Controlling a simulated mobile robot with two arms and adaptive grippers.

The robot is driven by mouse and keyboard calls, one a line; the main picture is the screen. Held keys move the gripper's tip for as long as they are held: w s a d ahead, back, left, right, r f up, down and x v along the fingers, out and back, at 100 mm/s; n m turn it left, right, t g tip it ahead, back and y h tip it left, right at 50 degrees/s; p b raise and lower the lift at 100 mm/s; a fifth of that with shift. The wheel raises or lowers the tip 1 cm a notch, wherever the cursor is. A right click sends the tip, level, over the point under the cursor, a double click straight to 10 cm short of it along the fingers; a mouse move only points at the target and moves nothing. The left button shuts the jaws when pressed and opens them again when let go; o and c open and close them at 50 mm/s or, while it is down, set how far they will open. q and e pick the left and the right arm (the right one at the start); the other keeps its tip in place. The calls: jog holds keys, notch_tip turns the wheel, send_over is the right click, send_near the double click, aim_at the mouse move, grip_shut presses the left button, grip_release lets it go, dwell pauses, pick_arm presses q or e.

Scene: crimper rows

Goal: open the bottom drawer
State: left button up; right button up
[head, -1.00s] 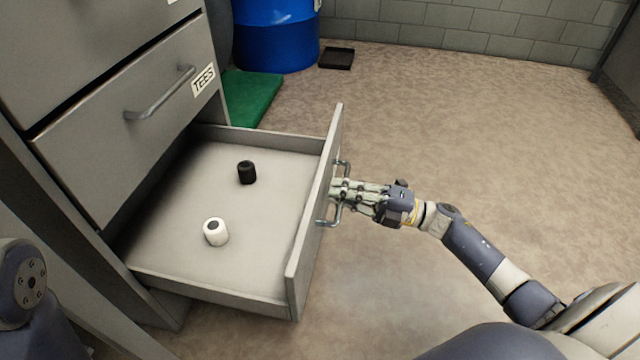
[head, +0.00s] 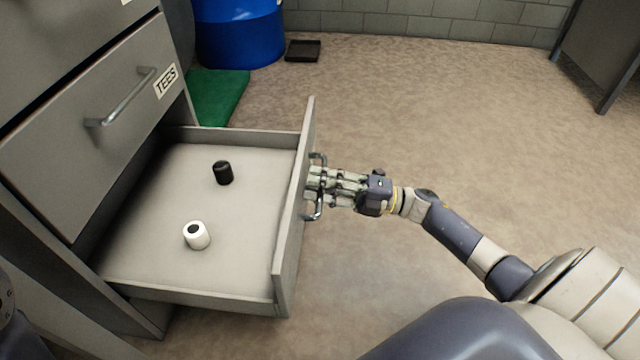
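The bottom drawer (head: 287,245) is pulled well out of the grey cabinet, and its inside shows from above. Its metal handle (head: 318,213) is on the front panel's outer face. My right gripper (head: 313,183) is at the middle of this handle, with its fingers reaching over the bar up to the panel; it looks shut on the handle. The lower finger is mostly hidden. A black cylinder (head: 223,173) and a white cylinder with a dark hole (head: 197,235) lie apart on the drawer floor. My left gripper is out of view.
A closed drawer labelled TEES (head: 60,140) with its own handle (head: 122,98) sits above. A green mat (head: 215,97), a blue barrel (head: 240,30) and a black tray (head: 303,50) are behind. The floor (head: 450,130) right of the drawer is clear.

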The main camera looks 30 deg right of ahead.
jog(key=v, duration=1.2)
dwell(0.3)
